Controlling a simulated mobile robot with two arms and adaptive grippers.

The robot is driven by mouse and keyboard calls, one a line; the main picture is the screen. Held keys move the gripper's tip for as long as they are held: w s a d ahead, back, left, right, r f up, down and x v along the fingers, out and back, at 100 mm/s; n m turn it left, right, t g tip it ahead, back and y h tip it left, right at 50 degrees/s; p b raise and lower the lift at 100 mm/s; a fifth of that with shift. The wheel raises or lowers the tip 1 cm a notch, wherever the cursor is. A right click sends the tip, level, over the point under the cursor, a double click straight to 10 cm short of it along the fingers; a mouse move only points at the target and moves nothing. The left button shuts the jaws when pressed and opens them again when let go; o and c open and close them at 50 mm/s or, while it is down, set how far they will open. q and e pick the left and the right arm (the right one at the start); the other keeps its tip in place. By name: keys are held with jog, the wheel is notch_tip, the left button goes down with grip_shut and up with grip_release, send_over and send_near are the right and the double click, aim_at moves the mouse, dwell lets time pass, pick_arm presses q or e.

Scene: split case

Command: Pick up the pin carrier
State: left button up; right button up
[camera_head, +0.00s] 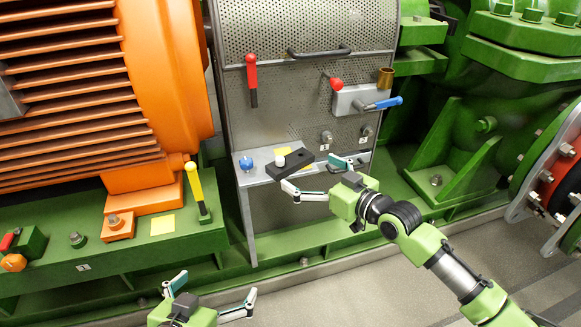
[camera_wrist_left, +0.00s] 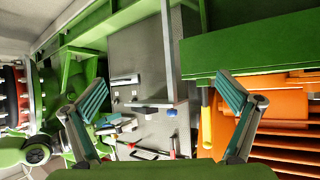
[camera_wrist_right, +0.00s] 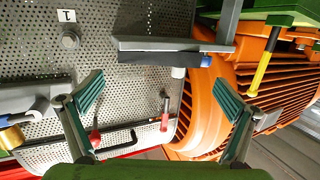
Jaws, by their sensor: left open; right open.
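The pin carrier looks to be the dark oblong block (camera_head: 289,170) with a white cylinder (camera_head: 280,160) on it, lying on the grey shelf of the perforated panel. In the right wrist view the dark block (camera_wrist_right: 150,57) appears edge-on along the shelf, ahead of the fingers. My right gripper (camera_head: 312,176) is open and empty, just in front of and to the right of the block; I cannot tell whether it touches. My left gripper (camera_head: 214,291) is open and empty, low in front of the green base, away from the block.
A blue knob (camera_head: 246,162) stands on the shelf (camera_head: 255,176) left of the block. Red-handled tools (camera_head: 251,75) and a blue-handled tool (camera_head: 383,104) are on the panel. A yellow lever (camera_head: 195,184) rises at left beside the orange motor (camera_head: 165,60). Floor (camera_head: 390,270) is clear in front.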

aim_at(297, 165)
jog(key=x, duration=0.3)
jog(key=shift+b, duration=0.3)
jog(key=b+x, duration=0.1)
jog(key=x, duration=0.1)
jog(key=b+x, duration=0.1)
jog(key=x, duration=0.1)
jog(key=shift+w+a+f, duration=0.2)
jog(key=shift+w+f, duration=0.1)
jog(key=shift+w, duration=0.05)
jog(key=c, duration=1.3)
pick_arm(q)
jog(key=w+d+r+t+h, duration=0.1)
jog(key=w+r+t, duration=0.1)
jog(key=r, duration=0.4)
jog(key=w+d+r+t+h, duration=0.1)
jog(key=w+d+r+t, duration=0.1)
jog(key=r+t, duration=0.3)
notch_tip(297, 165, up, 3)
jog(key=shift+w+f, duration=0.2)
jog(key=shift+w, duration=0.15)
pick_arm(e)
jog(key=shift+r, duration=0.1)
